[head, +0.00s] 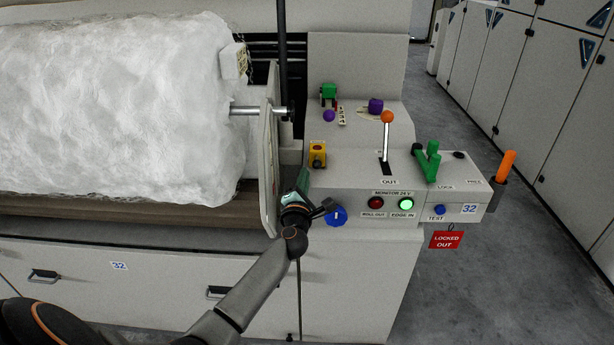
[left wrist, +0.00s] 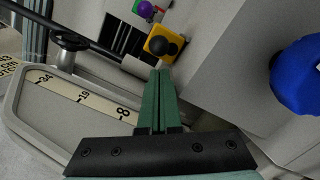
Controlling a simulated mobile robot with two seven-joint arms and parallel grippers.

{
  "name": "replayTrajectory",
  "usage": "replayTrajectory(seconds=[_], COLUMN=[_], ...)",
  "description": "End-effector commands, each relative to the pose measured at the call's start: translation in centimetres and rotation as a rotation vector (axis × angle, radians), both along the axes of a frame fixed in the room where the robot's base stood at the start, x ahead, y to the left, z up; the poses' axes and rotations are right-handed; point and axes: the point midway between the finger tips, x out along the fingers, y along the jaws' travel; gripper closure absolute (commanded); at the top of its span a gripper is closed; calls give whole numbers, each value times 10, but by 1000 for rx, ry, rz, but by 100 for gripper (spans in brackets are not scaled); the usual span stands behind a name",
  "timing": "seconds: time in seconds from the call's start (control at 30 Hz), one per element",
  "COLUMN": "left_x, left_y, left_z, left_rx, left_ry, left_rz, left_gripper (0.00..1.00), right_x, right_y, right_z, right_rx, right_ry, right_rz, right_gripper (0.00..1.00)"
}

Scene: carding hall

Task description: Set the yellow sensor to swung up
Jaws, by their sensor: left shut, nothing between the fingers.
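The yellow sensor (head: 317,153), a small yellow block with a dark round part on its front, sits at the left end of the grey control panel (head: 345,175). It also shows in the left wrist view (left wrist: 156,35), just beyond my fingertips. My left gripper (head: 304,172) is just below the sensor in the head view. In the left wrist view its green fingers (left wrist: 160,72) are together with nothing between them. A small gap seems to lie between the tips and the sensor, but I cannot tell whether they touch. My right gripper is not in view.
A blue knob (head: 336,216) is right of my left gripper. A lever with an orange ball (head: 387,117) and a green handle (head: 428,162) rise from the panel. A scale plate (left wrist: 80,100) and a white fibre roll (head: 110,105) lie left. Grey floor is clear right.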

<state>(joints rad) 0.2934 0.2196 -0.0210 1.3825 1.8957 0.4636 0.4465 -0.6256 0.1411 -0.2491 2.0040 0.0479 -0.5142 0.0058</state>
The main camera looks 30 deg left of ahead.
Motion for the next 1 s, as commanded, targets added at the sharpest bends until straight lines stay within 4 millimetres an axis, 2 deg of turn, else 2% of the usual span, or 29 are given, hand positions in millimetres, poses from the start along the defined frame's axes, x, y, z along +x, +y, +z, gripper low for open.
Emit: replayTrajectory(seconds=[0.5,1.0], left_x=[5,5], left_y=[-6,-7], left_z=[4,9], left_rx=[1,68], left_ry=[2,44], left_rz=[0,0], left_gripper=[100,100], right_x=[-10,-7], right_y=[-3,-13], right_z=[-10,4], right_rx=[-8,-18], right_ry=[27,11], right_rz=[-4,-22], right_gripper=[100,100])
